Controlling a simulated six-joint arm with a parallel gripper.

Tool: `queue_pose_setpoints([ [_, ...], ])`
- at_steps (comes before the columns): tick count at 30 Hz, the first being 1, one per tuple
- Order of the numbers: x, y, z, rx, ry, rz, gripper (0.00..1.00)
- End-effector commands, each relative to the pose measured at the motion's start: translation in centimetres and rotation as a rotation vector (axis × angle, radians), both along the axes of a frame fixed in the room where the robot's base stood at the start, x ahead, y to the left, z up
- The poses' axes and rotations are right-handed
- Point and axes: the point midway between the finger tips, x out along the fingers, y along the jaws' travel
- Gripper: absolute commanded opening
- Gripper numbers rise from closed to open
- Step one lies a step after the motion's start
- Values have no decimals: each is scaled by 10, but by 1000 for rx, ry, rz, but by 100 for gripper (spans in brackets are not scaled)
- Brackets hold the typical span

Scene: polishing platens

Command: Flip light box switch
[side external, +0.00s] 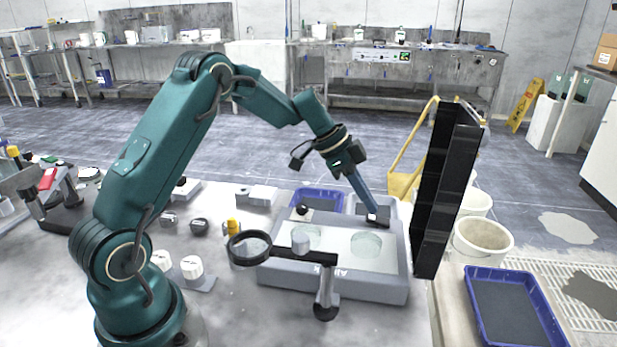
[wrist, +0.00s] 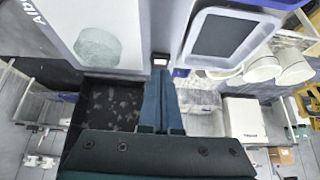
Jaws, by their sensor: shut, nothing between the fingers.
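The light box (side external: 380,288) is a grey case with a pale top panel, lying on the bench. Its panel also fills the upper left of the wrist view (wrist: 62,22). A small white switch (wrist: 159,61) sits on a dark patch at the edge of the box in the wrist view. My gripper (side external: 372,208) is shut and empty, pointing down at the far right corner of the box. In the wrist view the fingertips (wrist: 160,76) are right beside the switch. I cannot tell whether they touch it. The switch's position is not clear.
A glass disc (side external: 366,244) lies on the panel. A magnifier (side external: 250,247) stands in front of the box. A tall black rack (side external: 440,190) rises close to the right of my gripper. Blue trays (side external: 488,310) and white buckets (side external: 482,243) stand further right.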

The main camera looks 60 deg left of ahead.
Motion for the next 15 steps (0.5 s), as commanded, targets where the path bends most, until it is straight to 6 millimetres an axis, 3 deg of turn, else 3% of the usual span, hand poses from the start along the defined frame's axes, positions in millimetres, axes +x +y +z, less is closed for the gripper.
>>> queue_pose_setpoints([
  [15, -2, 2, -10, 0, 2, 0, 0],
])
